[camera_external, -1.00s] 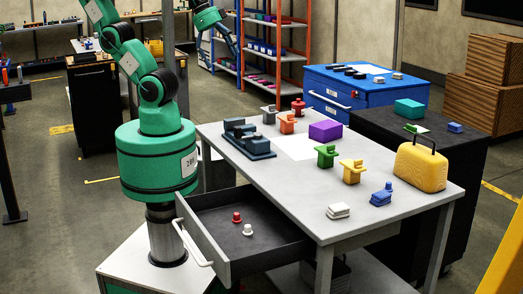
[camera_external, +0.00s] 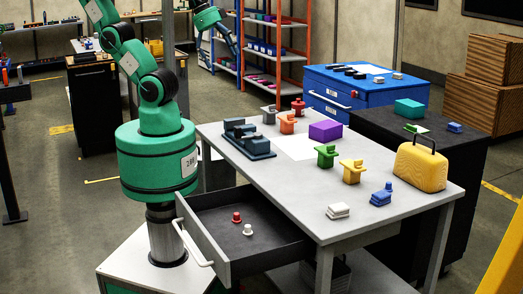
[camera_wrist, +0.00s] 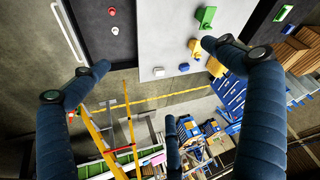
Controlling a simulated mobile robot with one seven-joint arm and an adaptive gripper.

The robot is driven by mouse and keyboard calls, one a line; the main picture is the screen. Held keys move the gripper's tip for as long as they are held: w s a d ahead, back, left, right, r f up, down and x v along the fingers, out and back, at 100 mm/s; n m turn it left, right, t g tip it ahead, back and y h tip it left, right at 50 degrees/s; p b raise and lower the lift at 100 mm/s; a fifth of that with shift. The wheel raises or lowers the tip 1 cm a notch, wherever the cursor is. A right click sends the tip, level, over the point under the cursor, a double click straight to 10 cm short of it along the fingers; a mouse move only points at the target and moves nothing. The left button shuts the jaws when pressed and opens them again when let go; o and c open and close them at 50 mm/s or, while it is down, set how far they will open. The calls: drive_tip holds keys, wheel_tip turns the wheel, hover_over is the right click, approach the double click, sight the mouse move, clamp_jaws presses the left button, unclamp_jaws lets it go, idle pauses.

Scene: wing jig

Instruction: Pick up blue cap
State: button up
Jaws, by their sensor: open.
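The blue cap (camera_external: 388,186) stands on top of a small blue block (camera_external: 380,199) near the front right corner of the grey table (camera_external: 300,190), close to the yellow case. My gripper (camera_wrist: 155,58) shows in the wrist view with its dark blue fingers spread wide and nothing between them. It is high above the table and drawer, well apart from the cap.
The open drawer (camera_external: 270,247) holds a red cap (camera_external: 237,217) and a white cap (camera_external: 248,230). A white block (camera_external: 338,211), yellow piece (camera_external: 352,171), green piece (camera_external: 326,156) and yellow case (camera_external: 421,168) stand on the table. The front middle is mostly clear.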

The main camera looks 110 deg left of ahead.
drive_tip(key=c, duration=1.5)
drive_tip(key=w+a+f+p, duration=0.1)
drive_tip(key=w+f+p, duration=0.15)
drive_tip(key=w, duration=2.95)
drive_tip(key=shift+m+g, duration=0.5)
drive_tip(key=w+a+f+p, duration=0.1)
drive_tip(key=w+f, duration=0.7)
drive_tip(key=f, duration=0.1)
drive_tip(key=w+a+f+p, duration=0.1)
drive_tip(key=w+a+f, duration=0.1)
drive_tip(key=w+f, duration=0.6)
drive_tip(key=w+a+f+p, duration=0.1)
drive_tip(key=w+f+p, duration=0.1)
drive_tip(key=w+f, duration=0.6)
drive_tip(key=shift+s+a+x, duration=0.1)
drive_tip(key=shift+s+x, duration=0.05)
drive_tip(key=shift+x, duration=0.6)
drive_tip(key=shift+s+a+x, duration=0.1)
drive_tip(key=shift+s+x, duration=0.05)
drive_tip(key=shift+x, duration=0.6)
